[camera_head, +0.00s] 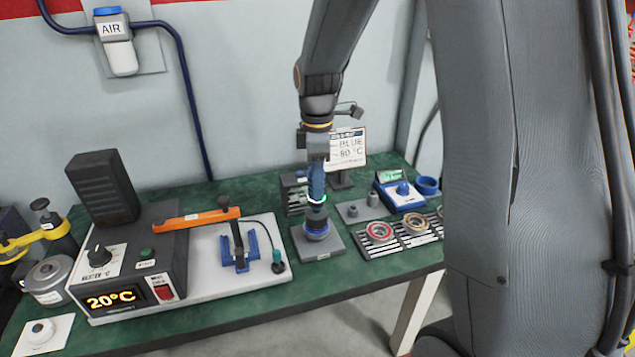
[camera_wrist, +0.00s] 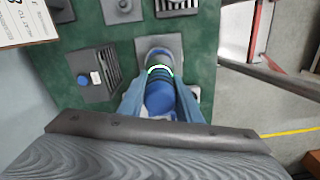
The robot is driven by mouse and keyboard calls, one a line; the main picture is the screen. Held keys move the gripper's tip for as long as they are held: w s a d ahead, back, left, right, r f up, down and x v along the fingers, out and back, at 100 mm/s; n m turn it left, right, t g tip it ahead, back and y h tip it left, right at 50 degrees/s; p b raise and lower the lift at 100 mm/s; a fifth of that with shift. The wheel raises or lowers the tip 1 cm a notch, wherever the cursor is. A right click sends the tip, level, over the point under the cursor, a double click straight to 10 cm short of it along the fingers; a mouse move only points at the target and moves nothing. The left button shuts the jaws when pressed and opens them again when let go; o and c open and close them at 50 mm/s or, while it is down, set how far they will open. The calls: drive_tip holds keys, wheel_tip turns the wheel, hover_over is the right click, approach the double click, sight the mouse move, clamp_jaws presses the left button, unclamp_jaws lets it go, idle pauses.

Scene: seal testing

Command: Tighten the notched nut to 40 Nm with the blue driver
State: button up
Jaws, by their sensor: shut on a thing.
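My gripper (camera_head: 317,172) points down over the right half of the bench and is shut on the blue driver (camera_head: 316,188). In the wrist view the blue driver (camera_wrist: 160,97) sits between my two fingers, with a lit whitish-green ring around it. Below it stands a dark and blue round fixture (camera_head: 317,226) on a grey square plate (camera_head: 303,248). The driver's lower end meets the top of this fixture. The notched nut is hidden under the driver, and I cannot tell whether the driver is seated in it.
A heater box (camera_head: 128,265) reading 20°C stands left, with an orange arm (camera_head: 190,219) beside it. A sign (camera_head: 347,148) reads BLUE 80 °C. A tray of rings (camera_head: 400,240), a blue device (camera_head: 400,196) and a blue ring cup (camera_head: 427,185) stand right. A slotted block (camera_head: 294,193) stands behind.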

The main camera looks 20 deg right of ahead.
idle(0.8)
drive_tip(key=shift+r+p, duration=2.15)
drive_tip(key=shift+r, duration=0.4)
